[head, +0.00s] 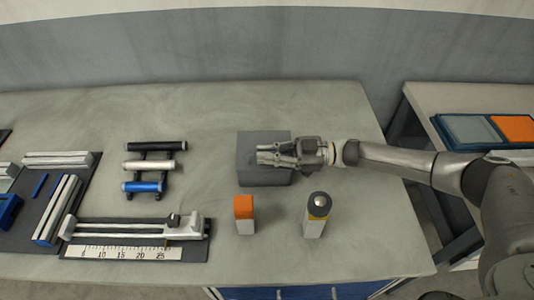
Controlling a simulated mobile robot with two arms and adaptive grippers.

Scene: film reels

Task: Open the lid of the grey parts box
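The grey parts box (264,178) stands on the table right of the middle. Its top looks flat and closed, though my gripper hides part of it. My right gripper (261,153) reaches in from the right, with its fingers pointing left over the top of the box. The two fingers lie close together with a narrow gap, and I see nothing held between them. I cannot tell whether the fingers touch the lid or hover above it. My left gripper is not in view.
An orange-topped block (244,215) and a grey-capped bottle (317,214) stand in front of the box. Left are a rack of rollers (155,165) and a ruled slide device (133,238). A blue tray (482,130) lies on a right-hand table. Free room lies behind the box.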

